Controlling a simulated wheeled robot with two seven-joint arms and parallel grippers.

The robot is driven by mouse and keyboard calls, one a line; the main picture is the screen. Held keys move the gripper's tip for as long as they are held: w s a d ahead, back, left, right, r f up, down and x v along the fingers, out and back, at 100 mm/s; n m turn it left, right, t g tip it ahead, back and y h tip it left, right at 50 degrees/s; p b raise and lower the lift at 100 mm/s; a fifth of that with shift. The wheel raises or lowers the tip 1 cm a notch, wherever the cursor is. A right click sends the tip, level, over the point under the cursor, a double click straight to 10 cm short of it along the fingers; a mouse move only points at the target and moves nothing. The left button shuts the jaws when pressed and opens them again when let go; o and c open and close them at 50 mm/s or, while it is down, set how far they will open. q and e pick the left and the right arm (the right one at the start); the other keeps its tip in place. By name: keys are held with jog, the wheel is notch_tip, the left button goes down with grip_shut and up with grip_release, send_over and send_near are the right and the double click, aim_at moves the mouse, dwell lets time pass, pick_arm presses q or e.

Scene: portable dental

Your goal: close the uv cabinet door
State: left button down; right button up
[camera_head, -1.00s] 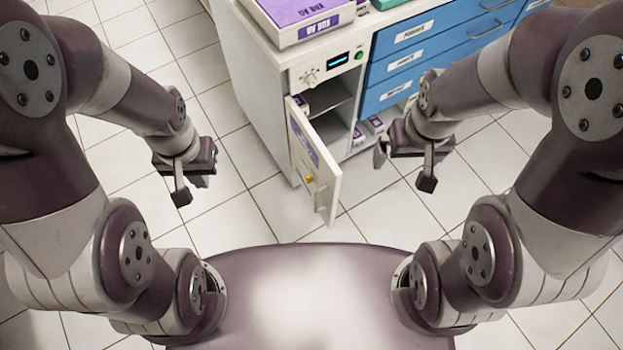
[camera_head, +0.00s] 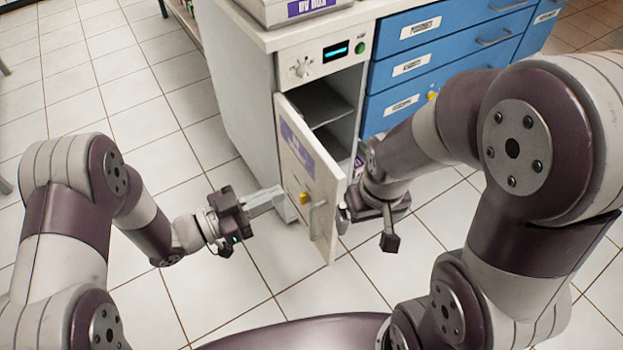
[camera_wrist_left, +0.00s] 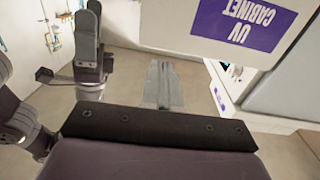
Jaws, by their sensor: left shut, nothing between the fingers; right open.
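The UV cabinet door (camera_head: 303,170) is white with a purple label, a yellow spot and a bar handle (camera_head: 318,219). It stands ajar, hinged at its left, with the dark shelf interior (camera_head: 320,105) showing. The left wrist view shows the door's label (camera_wrist_left: 245,22) upside down. My left gripper (camera_head: 278,198) is shut and empty, its fingers pointing right, close to the door's outer face; contact cannot be told. It also shows in the left wrist view (camera_wrist_left: 163,85). My right gripper (camera_head: 366,230) is open, just right of the door's free edge, partly hidden by the arm.
The control panel with knob and display (camera_head: 327,55) sits above the cabinet opening. Blue drawers (camera_head: 418,62) stand to the right. A box (camera_head: 290,8) lies on the counter top (camera_head: 262,38). Tiled floor at the left is free.

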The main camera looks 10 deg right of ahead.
aim_at(326, 171)
pick_arm(q)
jog(key=b+x, duration=0.2)
jog(key=x, duration=0.6)
jog(key=shift+f, duration=0.1)
jog(key=shift+w+d, duration=0.25)
jog(key=shift+d, duration=0.35)
jog(key=shift+w, duration=0.1)
